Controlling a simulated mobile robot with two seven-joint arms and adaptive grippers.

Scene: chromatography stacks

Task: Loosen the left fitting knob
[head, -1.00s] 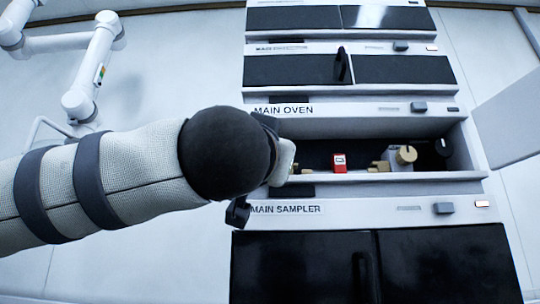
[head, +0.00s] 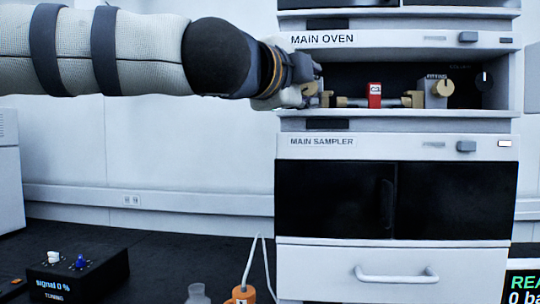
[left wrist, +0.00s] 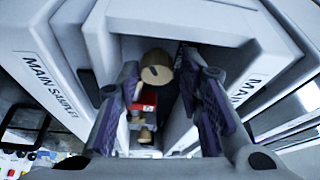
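The left fitting knob (left wrist: 156,69) is a round tan knob in the left wrist view, between the tips of my left gripper (left wrist: 158,72). Gaps show between it and the purple finger pads, so the gripper is open around it. In the head view my left gripper (head: 312,85) is at the left end of the oven opening and hides this knob; a brass fitting part (head: 325,99) shows beside it. A red cartridge (head: 375,95) sits mid-line, also visible in the left wrist view (left wrist: 147,98). The right fitting knob (head: 445,88) is tan. My right gripper is out of view.
The oven's bottom ledge (head: 400,114) and side wall (head: 518,82) frame the narrow bay. A black knob (head: 484,82) is at its right. The sampler (head: 395,142) is below.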

